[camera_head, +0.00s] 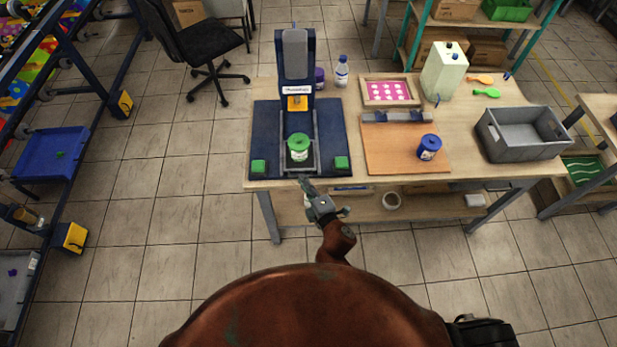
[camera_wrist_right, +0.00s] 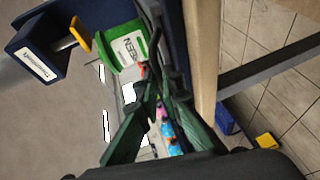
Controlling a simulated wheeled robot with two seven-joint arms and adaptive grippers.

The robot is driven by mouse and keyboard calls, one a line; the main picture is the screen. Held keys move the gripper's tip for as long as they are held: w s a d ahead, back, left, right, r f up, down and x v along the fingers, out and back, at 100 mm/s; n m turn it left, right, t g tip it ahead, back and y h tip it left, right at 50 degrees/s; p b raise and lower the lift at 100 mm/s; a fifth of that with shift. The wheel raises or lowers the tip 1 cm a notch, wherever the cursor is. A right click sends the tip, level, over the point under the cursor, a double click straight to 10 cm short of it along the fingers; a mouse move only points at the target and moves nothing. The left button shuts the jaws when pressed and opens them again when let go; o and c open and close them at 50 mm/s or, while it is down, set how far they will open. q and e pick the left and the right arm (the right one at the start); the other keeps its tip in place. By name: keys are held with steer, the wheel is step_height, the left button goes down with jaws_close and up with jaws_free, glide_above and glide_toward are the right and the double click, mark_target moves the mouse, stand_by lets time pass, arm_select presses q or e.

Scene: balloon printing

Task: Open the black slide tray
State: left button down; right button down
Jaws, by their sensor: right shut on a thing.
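The black slide tray (camera_head: 313,151) sits in the blue printing machine, between two rails in front of its column. A green-lidded ink jar (camera_head: 299,147) stands upright on the tray; its label reads GREEN in the wrist view (camera_wrist_right: 127,48). My right gripper (camera_head: 305,184) is at the tray's front edge, at the front of the table. In the wrist view its fingers (camera_wrist_right: 158,92) close together on the dark front part of the tray, next to the jar. The exact contact is partly hidden by the fingers. My left gripper is not in view.
To the right are a wooden board (camera_head: 385,155) with a blue-lidded jar (camera_head: 428,147), a grey bin (camera_head: 520,138) and a white jug (camera_head: 444,72). The floor before the table is free.

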steer(key=c, duration=2.4)
jaws_free()
steer(key=shift+d, duration=0.1)
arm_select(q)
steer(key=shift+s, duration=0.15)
arm_select(e)
steer(key=v, duration=1.2)
